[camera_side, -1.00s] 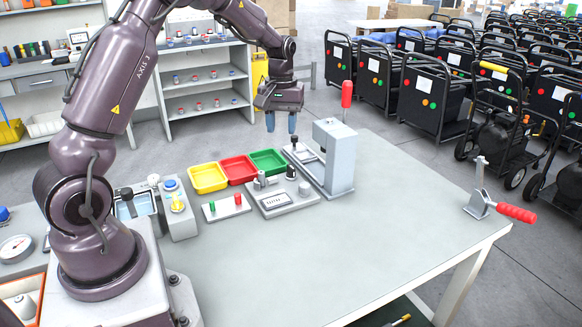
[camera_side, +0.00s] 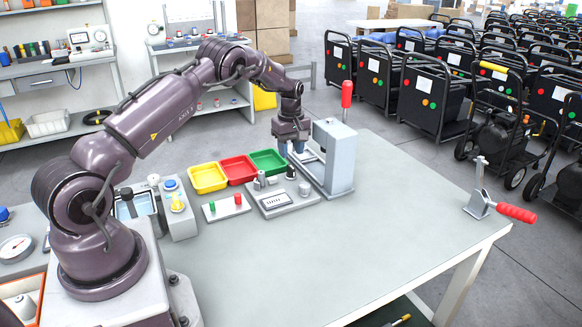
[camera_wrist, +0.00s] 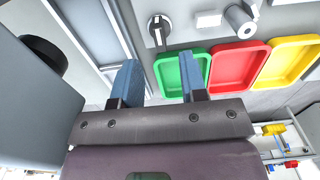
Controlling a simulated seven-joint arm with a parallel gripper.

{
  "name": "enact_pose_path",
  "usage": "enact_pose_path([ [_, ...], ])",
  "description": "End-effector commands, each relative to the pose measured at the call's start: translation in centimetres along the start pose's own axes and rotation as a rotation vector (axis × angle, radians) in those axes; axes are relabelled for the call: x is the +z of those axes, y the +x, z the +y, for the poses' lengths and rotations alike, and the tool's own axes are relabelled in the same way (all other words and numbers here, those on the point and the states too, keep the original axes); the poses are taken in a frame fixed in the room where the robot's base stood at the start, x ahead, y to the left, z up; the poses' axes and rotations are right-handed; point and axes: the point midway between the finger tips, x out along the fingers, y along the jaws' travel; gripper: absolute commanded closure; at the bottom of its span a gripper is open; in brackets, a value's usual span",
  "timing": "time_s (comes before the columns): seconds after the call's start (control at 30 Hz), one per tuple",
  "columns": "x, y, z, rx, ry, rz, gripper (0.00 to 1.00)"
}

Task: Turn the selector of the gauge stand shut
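The grey gauge stand (camera_side: 270,208) with a small display lies flat on the table in the side view. Its selector looks to be the black knob (camera_side: 291,171) at its back right corner. The fingers do not appear to touch the knob.
A tall grey press (camera_side: 340,165) with a red handle stands close to the right of my gripper. Green (camera_side: 270,160), red (camera_side: 238,169) and yellow (camera_side: 208,178) trays lie to the left. A toggle clamp (camera_side: 480,203) sits at the right edge. The table's middle is clear.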

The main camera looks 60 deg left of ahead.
Motion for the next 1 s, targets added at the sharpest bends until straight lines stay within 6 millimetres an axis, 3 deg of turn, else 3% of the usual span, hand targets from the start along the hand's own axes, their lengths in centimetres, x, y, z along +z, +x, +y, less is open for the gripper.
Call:
enact_pose_path([
  [0.1,0.0,2.5,0.0,-0.001,0.0,-0.001,0.61],
  [0.3,0.0,5.2,0.0,0.002,0.001,0.0,0.61],
  [0.73,0.0,6.1,0.0,0.002,0.001,0.0,0.61],
  [0.9,0.0,6.1,0.0,0.002,0.001,0.001,1.0],
  [1.0,0.0,6.1,0.0,0.002,0.002,0.001,1.0],
])
